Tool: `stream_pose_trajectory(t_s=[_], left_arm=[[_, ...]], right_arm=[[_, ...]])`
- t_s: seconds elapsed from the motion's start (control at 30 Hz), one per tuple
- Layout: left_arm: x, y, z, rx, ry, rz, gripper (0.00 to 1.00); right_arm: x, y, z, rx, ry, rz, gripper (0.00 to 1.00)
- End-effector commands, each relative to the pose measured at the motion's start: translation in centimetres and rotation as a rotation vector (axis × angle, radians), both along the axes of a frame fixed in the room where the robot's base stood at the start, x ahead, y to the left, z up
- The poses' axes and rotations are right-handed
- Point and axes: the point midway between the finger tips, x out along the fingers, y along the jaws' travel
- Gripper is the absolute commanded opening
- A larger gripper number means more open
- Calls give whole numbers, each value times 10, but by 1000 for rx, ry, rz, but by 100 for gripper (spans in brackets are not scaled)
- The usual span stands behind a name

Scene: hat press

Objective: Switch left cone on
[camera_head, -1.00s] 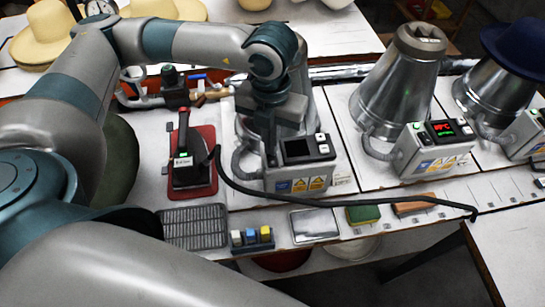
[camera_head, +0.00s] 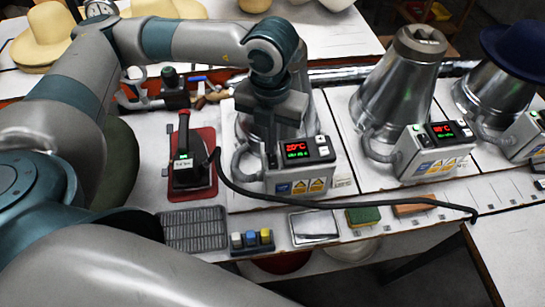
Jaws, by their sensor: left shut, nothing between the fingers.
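The left cone (camera_head: 313,115) is a metal cone, largely hidden behind my left arm and gripper. Its control box (camera_head: 292,182) stands in front of it, with yellow warning labels. The display (camera_head: 298,150) on the box is lit, with red digits that look like 20°C and green text below. My left gripper (camera_head: 271,132) is shut and empty, pointing down just above the left end of the box. I cannot tell whether its tips touch the box. My right gripper is not in view.
The middle cone (camera_head: 393,88) has a lit display too. A blue hat (camera_head: 515,50) sits on the right cone. An iron (camera_head: 188,165) on a red mat stands to the left, its black cable crossing in front of the boxes.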

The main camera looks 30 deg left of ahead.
Motion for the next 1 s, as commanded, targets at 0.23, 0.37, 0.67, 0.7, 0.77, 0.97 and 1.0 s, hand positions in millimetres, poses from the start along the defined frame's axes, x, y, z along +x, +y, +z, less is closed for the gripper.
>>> stream_pose_trajectory(t_s=[0.23, 0.37, 0.67, 0.7, 0.77, 0.97, 1.0], left_arm=[[0, 0, 19, -1, -1, 0, 0], [0, 0, 27, -1, -2, 0, 0], [0, 0, 46, -1, -1, 1, 0], [0, 0, 49, -1, -2, 1, 0], [0, 0, 51, -1, -1, 1, 0], [0, 0, 53, 0, -1, 1, 0], [0, 0, 53, 0, -1, 1, 0]], right_arm=[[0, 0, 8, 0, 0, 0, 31], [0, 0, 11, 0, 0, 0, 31], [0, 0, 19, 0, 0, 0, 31], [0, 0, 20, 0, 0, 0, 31], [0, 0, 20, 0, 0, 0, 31], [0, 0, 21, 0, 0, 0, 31], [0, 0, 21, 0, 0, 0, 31]])
